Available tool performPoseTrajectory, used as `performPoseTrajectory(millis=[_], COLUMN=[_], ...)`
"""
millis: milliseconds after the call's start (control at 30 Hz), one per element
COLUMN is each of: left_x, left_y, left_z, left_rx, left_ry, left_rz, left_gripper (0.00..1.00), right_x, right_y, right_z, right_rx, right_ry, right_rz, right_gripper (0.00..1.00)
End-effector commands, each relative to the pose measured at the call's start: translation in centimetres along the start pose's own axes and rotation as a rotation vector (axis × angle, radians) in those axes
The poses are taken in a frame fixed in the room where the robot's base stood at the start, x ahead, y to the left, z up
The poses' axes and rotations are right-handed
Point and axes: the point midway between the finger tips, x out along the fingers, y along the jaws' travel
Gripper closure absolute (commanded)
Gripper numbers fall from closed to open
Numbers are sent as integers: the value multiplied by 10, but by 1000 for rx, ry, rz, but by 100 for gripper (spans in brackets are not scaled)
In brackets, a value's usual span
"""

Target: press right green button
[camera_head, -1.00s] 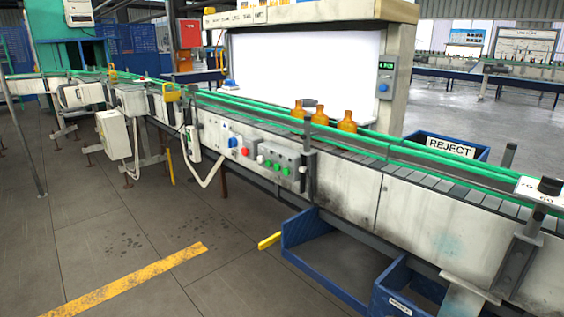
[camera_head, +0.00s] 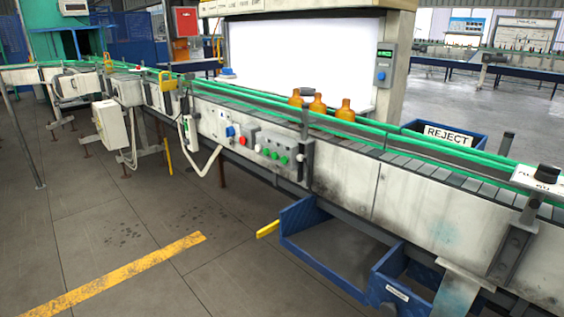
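A grey control box on the near side of the conveyor carries a row of small buttons. The right green button (camera_head: 284,160) is at the right end of this row, with another green button (camera_head: 275,156) just left of it. Nothing covers the row. Neither of my grippers shows in the head view.
The conveyor (camera_head: 405,203) runs from back left to front right with green rails. Several amber bottles (camera_head: 346,111) stand on it before a white lit panel (camera_head: 300,62). Blue bins (camera_head: 307,211) sit below the near side. The floor (camera_head: 130,215) at left is open.

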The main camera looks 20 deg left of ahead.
Motion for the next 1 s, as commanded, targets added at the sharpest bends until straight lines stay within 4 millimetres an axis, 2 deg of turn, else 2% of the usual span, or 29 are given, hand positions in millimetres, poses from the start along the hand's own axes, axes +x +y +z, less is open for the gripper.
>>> performPoseTrajectory(millis=[33,400,1000], left_x=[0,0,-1], left_y=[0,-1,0], left_z=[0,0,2], left_rx=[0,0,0], left_ry=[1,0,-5], left_rz=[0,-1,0], left_gripper=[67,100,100], right_x=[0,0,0], right_y=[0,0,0], right_z=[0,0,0], right_rx=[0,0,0], right_ry=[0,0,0], right_rz=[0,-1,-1], right_gripper=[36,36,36])
